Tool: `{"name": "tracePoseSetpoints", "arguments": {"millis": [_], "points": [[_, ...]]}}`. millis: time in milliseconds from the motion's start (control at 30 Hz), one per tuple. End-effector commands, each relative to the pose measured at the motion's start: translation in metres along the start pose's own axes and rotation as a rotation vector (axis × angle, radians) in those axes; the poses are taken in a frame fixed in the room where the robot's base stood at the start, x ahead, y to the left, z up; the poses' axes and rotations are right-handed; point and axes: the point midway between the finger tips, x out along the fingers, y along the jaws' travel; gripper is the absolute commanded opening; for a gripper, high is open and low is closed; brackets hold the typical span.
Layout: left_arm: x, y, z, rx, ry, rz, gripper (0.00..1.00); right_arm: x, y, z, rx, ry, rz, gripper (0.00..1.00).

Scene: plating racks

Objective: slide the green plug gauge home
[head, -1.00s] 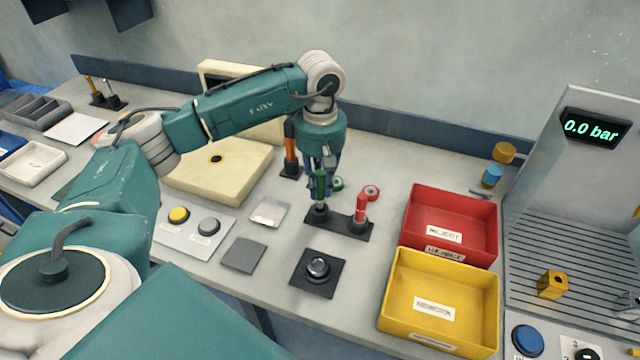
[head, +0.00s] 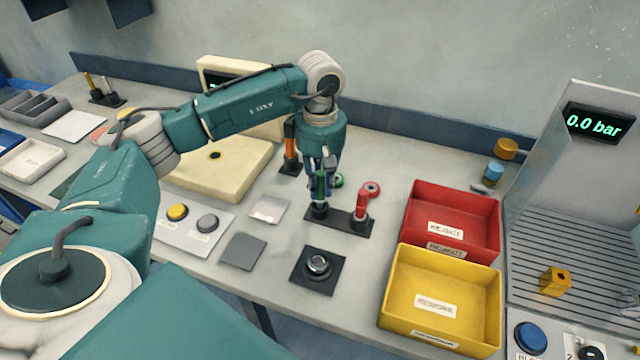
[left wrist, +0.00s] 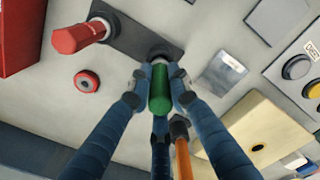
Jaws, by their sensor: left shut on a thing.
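The green plug gauge (head: 320,186) stands upright at the left socket of the dark gauge stand (head: 340,222). My left gripper (head: 322,180) is above that socket with its fingers shut around the gauge. In the left wrist view the green gauge (left wrist: 160,92) sits between the fingertips of my left gripper (left wrist: 155,90), its lower end toward the stand (left wrist: 128,38). How deep it sits in the socket is hidden. The red plug gauge (head: 361,204) stands in the right socket and also shows in the left wrist view (left wrist: 80,38). My right gripper is not in view.
An orange-handled tool (head: 291,140) stands close behind the gripper. The red reject tray (head: 470,202) and yellow rework tray (head: 470,263) are to the right. A black fixture (head: 318,266) is in front.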

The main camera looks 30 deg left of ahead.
Motion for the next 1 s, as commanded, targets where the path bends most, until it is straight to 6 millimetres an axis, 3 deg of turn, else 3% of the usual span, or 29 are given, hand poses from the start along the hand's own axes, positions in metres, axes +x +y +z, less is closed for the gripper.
{"name": "tracePoseSetpoints", "arguments": {"millis": [1000], "points": [[0.019, 0.0, 0.0, 0.0, 0.0, 0.0, 0.0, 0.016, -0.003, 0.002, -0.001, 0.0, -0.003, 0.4]]}}
